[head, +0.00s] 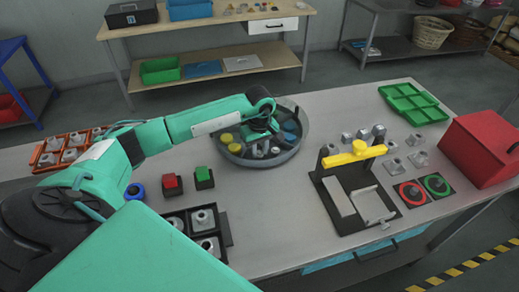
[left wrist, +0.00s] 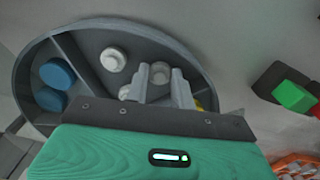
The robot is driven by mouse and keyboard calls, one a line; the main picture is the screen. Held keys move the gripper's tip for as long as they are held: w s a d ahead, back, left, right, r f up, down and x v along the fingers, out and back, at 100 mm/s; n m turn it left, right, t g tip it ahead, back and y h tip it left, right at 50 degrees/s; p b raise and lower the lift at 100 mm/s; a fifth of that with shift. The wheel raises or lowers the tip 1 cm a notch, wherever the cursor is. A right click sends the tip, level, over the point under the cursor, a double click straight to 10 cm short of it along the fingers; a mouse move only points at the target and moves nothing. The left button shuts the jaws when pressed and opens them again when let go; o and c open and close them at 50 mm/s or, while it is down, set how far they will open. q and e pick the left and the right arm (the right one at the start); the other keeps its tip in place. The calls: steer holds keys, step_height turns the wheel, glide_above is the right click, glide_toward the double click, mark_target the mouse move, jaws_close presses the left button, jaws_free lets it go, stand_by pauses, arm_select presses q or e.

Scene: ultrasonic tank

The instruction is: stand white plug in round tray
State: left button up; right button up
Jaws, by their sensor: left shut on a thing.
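The round grey tray (head: 293,158) stands on the bench, split by walls into compartments. My left gripper (head: 262,146) reaches down into it from above. In the left wrist view my left gripper's fingers (left wrist: 161,84) are shut on a white plug (left wrist: 160,70), mostly hidden between them. I cannot tell whether the held plug touches the tray floor. Another white plug (left wrist: 113,60) stands in the compartment beside the fingers, and a further white piece (left wrist: 125,92) is partly hidden near them. My right gripper is not in view.
Blue pieces (left wrist: 57,74) and yellow pieces (head: 234,148) sit in other compartments. Red (head: 171,184) and green (head: 204,177) button boxes stand left of the tray. A yellow-handled fixture (head: 353,155) stands right of it. The bench front of the tray is clear.

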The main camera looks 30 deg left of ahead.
arm_select(q)
steer(key=shift+b, duration=0.4)
stand_by(1.4)
steer(key=o, duration=1)
steer(key=shift+f, duration=0.1)
steer(key=shift+r+b, duration=1.85)
steer(key=shift+r, duration=5.1)
